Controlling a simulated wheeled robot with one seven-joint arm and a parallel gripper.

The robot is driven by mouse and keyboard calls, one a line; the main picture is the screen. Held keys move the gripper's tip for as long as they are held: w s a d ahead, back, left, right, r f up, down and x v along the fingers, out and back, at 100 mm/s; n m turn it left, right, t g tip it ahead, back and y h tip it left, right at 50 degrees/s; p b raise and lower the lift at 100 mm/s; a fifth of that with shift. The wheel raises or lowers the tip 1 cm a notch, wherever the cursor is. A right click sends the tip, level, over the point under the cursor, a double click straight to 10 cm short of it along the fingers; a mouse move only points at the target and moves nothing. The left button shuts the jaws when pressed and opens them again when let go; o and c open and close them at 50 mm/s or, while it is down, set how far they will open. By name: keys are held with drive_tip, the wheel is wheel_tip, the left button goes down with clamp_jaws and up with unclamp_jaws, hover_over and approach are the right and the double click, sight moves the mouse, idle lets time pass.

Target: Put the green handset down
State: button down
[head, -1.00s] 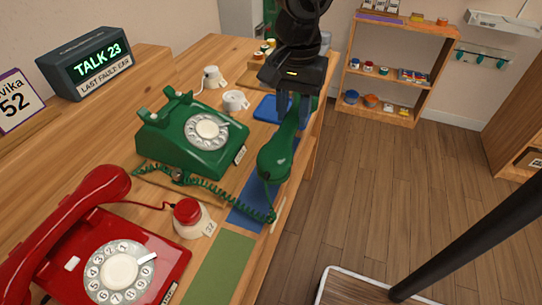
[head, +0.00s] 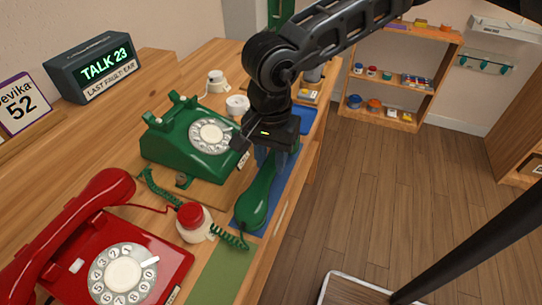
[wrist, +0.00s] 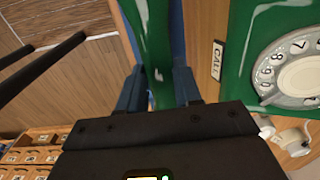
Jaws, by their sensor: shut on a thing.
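The green handset (head: 257,194) is over the blue mat (head: 287,176) at the table's right edge, in front of the green phone (head: 178,152). My gripper (head: 268,152) is shut on the handset's grip from above. In the wrist view the handset (wrist: 153,35) runs between my two fingers (wrist: 158,88). Whether it touches the mat is hard to tell. The green phone's cradle is empty, and its dial and CALL label (wrist: 217,60) show in the wrist view. The green coiled cord (head: 228,238) runs from the phone to the handset's near end.
The red phone (head: 115,262) with its handset on stands at the near left. A red-topped button (head: 191,216) is close to the handset's near end. A green mat (head: 222,275) lies bare in front. The sign (head: 92,68) reads "TALK 23", "LAST FAULT: EAR". Open floor lies to the right.

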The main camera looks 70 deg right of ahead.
drive_tip(key=shift+f, duration=0.1)
drive_tip(key=c, duration=0.8)
unclamp_jaws()
